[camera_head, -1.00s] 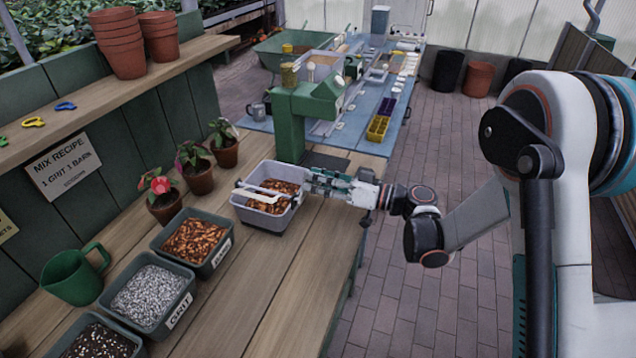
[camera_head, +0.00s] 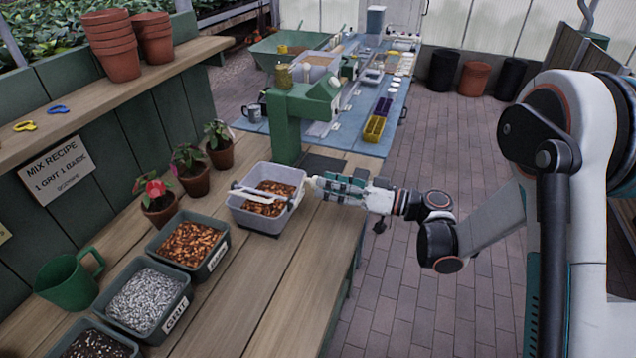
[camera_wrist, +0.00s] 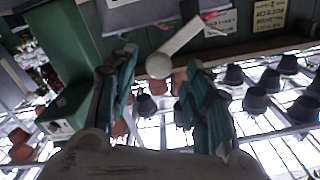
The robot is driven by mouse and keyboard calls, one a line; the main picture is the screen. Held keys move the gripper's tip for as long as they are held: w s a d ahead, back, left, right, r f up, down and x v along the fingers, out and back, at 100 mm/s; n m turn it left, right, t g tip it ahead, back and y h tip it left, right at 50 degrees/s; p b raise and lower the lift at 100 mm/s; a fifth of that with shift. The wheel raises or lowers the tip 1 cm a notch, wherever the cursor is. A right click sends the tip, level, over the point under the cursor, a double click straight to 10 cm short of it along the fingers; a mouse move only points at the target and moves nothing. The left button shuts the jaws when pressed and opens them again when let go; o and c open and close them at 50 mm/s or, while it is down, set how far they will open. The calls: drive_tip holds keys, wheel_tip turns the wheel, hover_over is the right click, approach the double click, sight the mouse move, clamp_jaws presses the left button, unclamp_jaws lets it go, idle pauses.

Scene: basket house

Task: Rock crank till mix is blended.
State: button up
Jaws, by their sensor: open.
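A grey tub (camera_head: 247,215) with brown bark in it stands on the wooden bench. A pale crank bar (camera_head: 258,195) lies across its top. My gripper (camera_head: 314,187) is just right of the tub, its fingers pointing left at the tub's right side. In the wrist view, a pale crank arm with a round knob (camera_wrist: 158,66) shows between the two teal fingers of the gripper (camera_wrist: 160,62), which are spread apart. I see gaps on both sides of the knob. Whether the mix is blended is too small to tell.
Left of the tub are a bark bin (camera_head: 217,261), a grit bin (camera_head: 172,316) and a dark-mix bin (camera_head: 80,332). A green jug (camera_head: 66,284) and potted flowers stand behind them. A green machine (camera_head: 287,140) stands beyond the tub. The bench's right front is clear.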

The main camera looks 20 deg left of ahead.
drive_tip(key=d, duration=0.8)
drive_tip(key=shift+s, duration=0.3)
